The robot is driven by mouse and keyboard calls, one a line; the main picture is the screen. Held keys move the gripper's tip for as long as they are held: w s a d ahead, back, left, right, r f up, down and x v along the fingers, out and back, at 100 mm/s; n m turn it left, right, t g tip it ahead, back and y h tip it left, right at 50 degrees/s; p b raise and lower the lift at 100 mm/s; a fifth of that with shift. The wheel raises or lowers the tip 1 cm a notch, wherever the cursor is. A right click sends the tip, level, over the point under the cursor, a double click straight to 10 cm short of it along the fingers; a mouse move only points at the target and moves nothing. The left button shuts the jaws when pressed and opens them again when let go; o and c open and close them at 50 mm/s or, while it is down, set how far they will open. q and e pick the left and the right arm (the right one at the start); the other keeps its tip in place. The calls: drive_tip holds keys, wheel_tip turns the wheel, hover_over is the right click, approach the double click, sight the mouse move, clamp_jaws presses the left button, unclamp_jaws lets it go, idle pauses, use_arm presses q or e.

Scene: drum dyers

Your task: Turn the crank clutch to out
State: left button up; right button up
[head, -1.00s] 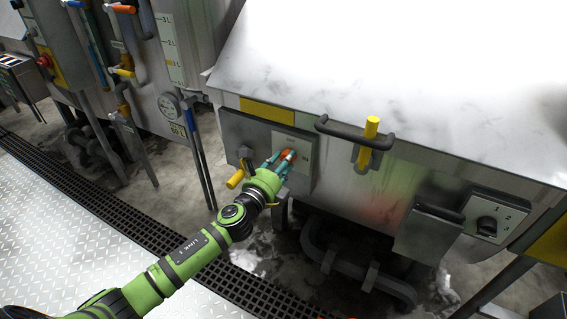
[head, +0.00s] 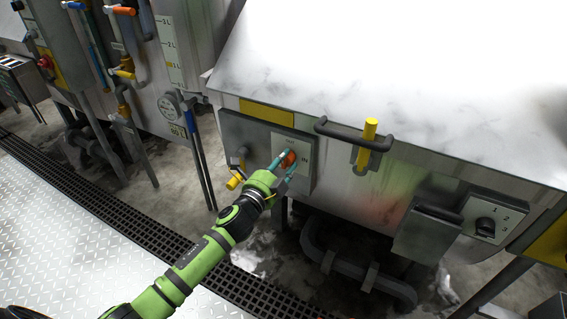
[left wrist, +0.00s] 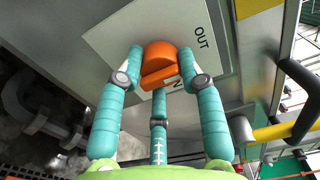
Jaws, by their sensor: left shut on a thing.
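The crank clutch is an orange knob (left wrist: 160,62) on a pale plate (left wrist: 107,38) marked OUT and IN. In the head view the orange knob (head: 289,158) sits on that plate on the machine's front. My left gripper (head: 285,162) is at the knob. In the left wrist view its teal fingers (left wrist: 165,75) are closed around the knob from both sides. The third finger is below it. The knob's bar appears to point toward IN, whose lettering is partly covered. My right gripper is not in view.
A yellow-handled crank (head: 234,183) is just left of my gripper. A numbered switch (head: 487,225) is further right. Pipes run below the machine.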

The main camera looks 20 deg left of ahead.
use_arm(q)
drive_tip(key=shift+w+a+r, duration=0.15)
drive_tip(key=shift+a+r, duration=0.1)
drive_tip(key=shift+r, duration=0.05)
drive_tip(key=o, duration=1.1)
drive_tip(key=shift+o, duration=0.2)
drive_tip(key=shift+a+f, duration=0.1)
drive_tip(key=shift+f, duration=0.05)
drive_tip(key=shift+f, duration=0.1)
drive_tip(key=s+a, duration=0.1)
drive_tip(key=s, duration=1.1)
drive_tip(key=shift+a, duration=0.25)
